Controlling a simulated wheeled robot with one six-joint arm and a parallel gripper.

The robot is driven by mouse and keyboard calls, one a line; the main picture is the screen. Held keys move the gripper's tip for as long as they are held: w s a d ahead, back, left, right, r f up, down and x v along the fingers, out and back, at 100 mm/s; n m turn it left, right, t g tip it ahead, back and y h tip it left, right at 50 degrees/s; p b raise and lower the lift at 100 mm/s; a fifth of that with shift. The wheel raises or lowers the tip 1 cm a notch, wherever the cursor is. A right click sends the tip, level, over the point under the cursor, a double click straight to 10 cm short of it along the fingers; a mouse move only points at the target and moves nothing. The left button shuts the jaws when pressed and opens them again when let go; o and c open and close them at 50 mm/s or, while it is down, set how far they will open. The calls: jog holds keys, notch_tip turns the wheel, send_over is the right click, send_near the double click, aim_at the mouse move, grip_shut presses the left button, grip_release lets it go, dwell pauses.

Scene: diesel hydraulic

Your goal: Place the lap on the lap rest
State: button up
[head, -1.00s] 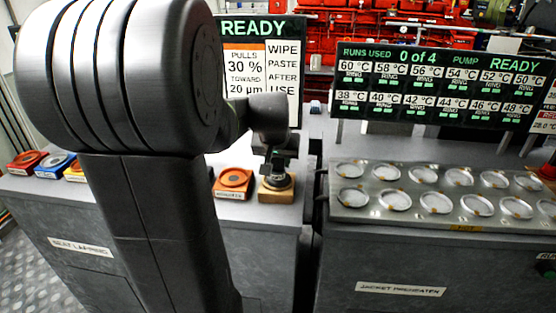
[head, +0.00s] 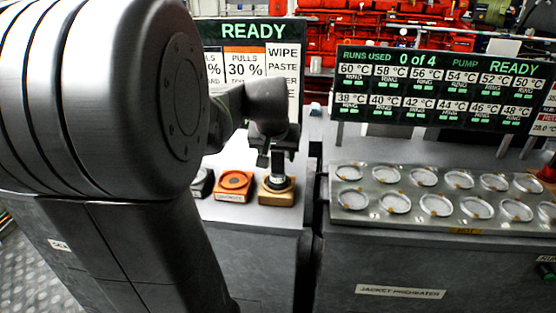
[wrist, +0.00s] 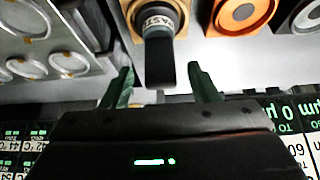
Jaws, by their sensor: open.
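The lap, a dark upright tool with a black handle (wrist: 160,62), stands on a tan wooden block (head: 276,197). In the head view only its dark lower part (head: 279,182) shows below my gripper (head: 277,158). In the wrist view, which looks inverted, my gripper (wrist: 162,86) has its two green-black fingers spread, one on each side of the handle's end with gaps showing. Lettering, partly readable as "PAST", shows by the lap's base. I cannot tell whether the wooden block is the lap rest.
An orange block (head: 233,194) with a round insert sits left of the wooden block, with a grey block (head: 203,184) beyond. A metal tray (head: 440,221) of several ring wells is at right. Display boards (head: 440,88) stand behind. My arm hides the left bench.

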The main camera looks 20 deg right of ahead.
aim_at(278, 160)
jog(key=v, duration=0.7)
jog(key=x, duration=1.2)
jog(key=shift+f, duration=0.1)
jog(key=shift+w+r, duration=0.1)
jog(key=shift+r, duration=1.5)
